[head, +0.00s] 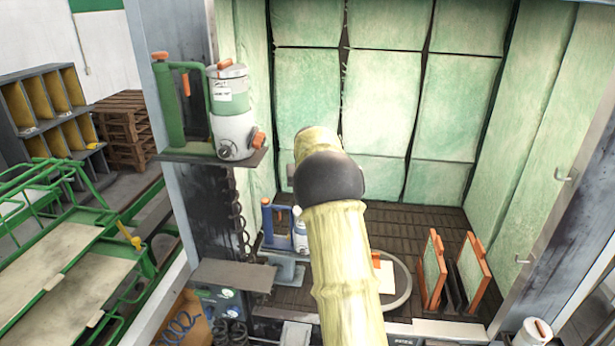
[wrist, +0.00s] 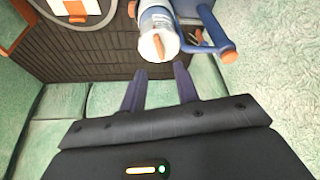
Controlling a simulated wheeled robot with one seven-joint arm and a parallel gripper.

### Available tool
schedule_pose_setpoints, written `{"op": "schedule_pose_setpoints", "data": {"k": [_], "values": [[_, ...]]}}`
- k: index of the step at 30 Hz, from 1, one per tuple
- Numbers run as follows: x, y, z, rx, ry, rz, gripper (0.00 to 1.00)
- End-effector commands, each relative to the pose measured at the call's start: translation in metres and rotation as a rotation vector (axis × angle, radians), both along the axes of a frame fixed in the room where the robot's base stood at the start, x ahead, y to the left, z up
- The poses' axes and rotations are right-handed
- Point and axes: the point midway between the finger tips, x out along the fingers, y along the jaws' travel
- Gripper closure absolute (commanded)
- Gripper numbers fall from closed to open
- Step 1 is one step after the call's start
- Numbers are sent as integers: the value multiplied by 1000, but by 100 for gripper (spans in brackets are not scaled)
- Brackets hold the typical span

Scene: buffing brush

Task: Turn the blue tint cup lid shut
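The blue tint cup (head: 299,236) stands on a support low inside the booth, just left of my arm in the head view. It has a white body, and a blue handle frame (head: 274,222) is beside it. In the wrist view the cup (wrist: 157,20) is at the top centre, with an orange tab (wrist: 158,46) on its near end. My gripper (wrist: 160,72) is open and empty, its two dark fingers pointing toward the cup with a gap to it. In the head view my arm hides the gripper. I cannot tell how far the lid is turned.
A similar green-and-white cup (head: 229,105) with a green handle stands on a shelf at upper left. Orange-edged panels (head: 432,268) stand on the slatted floor at right. A round ring (head: 402,285) lies right of my arm. Green padded walls close the booth behind.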

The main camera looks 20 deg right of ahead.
Motion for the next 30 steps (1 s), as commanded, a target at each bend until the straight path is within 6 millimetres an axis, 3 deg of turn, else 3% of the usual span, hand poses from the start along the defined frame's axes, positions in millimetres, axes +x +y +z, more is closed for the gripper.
{"op": "schedule_pose_setpoints", "data": {"k": [15, 20, 30], "values": [[-35, 11, 89, -2, -4, 0, 69], [-39, 12, 99, -1, -1, 0, 69], [-40, 13, 98, 0, 0, 0, 69]]}}
